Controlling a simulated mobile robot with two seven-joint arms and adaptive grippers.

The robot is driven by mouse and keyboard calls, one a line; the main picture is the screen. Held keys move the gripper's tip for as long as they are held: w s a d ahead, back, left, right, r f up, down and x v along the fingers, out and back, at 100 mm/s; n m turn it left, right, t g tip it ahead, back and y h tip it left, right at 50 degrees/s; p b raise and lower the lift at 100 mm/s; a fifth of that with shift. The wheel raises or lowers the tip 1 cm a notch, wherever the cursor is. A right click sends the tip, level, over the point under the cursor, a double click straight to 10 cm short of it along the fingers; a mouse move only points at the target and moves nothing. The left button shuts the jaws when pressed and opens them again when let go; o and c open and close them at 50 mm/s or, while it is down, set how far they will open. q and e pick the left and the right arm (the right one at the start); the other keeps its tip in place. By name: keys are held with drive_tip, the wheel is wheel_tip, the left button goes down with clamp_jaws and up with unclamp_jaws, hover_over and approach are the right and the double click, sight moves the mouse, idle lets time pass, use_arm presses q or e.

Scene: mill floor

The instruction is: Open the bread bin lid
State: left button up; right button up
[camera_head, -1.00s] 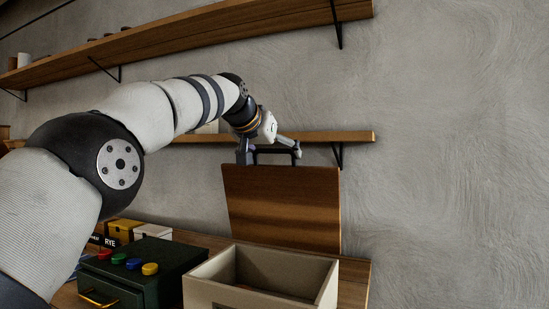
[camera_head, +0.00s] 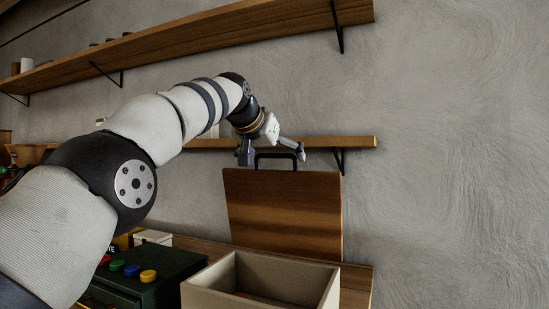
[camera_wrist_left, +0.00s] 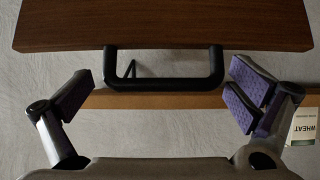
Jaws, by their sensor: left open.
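The bread bin (camera_head: 222,273) is a cream box with its top open, on the wooden counter at the bottom of the head view. Its brown wooden lid (camera_head: 284,215) stands upright at the back of the bin. A black handle (camera_head: 276,156) sits on the lid's upper edge; it also shows in the left wrist view (camera_wrist_left: 165,84). My left gripper (camera_head: 272,150) is open, its fingers on either side of the handle with gaps between. In the left wrist view the purple finger pads (camera_wrist_left: 160,98) are wide apart. My right gripper is not in view.
A dark green box (camera_head: 150,278) with coloured knobs stands left of the bin. A wall shelf (camera_head: 355,142) runs just behind the lid's top, and another shelf (camera_head: 220,25) is higher up. A WHEAT packet (camera_wrist_left: 305,127) shows at the right in the wrist view.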

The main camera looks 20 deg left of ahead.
use_arm(q)
drive_tip(key=v, duration=0.7)
drive_tip(key=shift+s+r, duration=0.15)
drive_tip(key=shift+s, duration=0.05)
